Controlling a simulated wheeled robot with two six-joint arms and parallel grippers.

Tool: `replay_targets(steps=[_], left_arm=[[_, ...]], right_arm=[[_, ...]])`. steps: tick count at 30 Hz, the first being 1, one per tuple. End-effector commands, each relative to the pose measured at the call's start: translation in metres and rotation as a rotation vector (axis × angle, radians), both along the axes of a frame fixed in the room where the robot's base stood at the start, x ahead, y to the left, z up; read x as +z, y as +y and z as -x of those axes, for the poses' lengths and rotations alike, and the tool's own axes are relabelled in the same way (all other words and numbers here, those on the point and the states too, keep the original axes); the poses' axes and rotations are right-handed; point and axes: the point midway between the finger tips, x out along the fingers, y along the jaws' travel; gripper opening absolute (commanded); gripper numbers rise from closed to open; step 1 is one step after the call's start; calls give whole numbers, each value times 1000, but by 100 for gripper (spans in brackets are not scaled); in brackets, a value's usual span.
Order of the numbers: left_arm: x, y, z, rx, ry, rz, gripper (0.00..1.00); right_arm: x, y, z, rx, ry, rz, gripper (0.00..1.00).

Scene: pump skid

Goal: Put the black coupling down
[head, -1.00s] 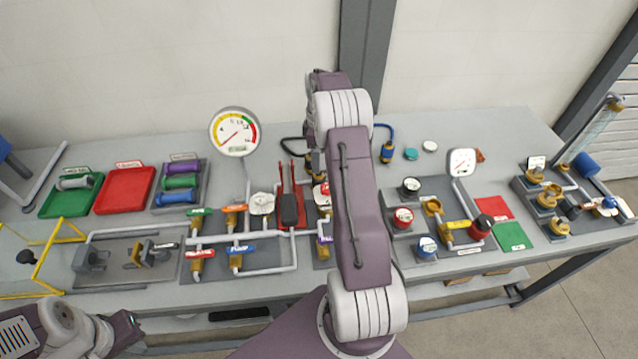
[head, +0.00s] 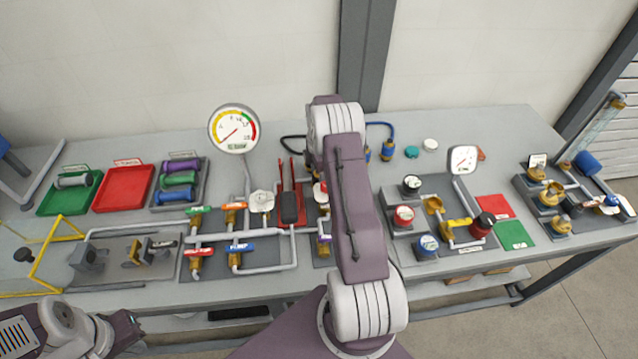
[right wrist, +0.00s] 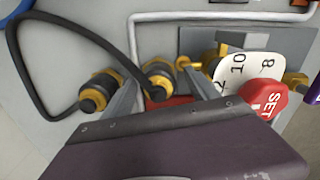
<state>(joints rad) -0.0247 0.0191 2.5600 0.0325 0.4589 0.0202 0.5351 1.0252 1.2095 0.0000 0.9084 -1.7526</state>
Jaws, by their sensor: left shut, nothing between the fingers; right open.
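In the right wrist view, a black hose loops at the left and ends in two brass-and-black couplings. One black coupling (right wrist: 160,78) stands between the spread fingers of my right gripper (right wrist: 158,88), which is open; whether a finger touches it I cannot tell. The other black coupling (right wrist: 97,90) is left of the left finger. In the head view part of the black hose (head: 291,139) shows left of my right forearm, which hides the right gripper and the couplings. My left gripper (head: 128,334) is low at the left, shut and empty, away from the hose.
A red SET knob (right wrist: 265,101) and white dial plate (right wrist: 240,75) stand right of my right gripper. A blue hose (head: 384,127) lies right of the forearm. Pipes with a large gauge (head: 234,130) stand left. Green (head: 66,194) and red trays (head: 122,190) lie further left.

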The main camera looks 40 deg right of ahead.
Motion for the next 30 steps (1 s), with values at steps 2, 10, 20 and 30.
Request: replay_targets(steps=[2,10,20,30], left_arm=[[7,0,0,0,0,0,0],[7,0,0,0,0,0,0],[7,0,0,0,0,0,0],[4,0,0,0,0,0,0]], right_arm=[[-12,-1,0,0,2,-2,68],[-28,-1,-1,0,-2,1,68],[-28,-1,-1,0,-2,1,0],[-21,-1,-2,0,-2,2,0]])
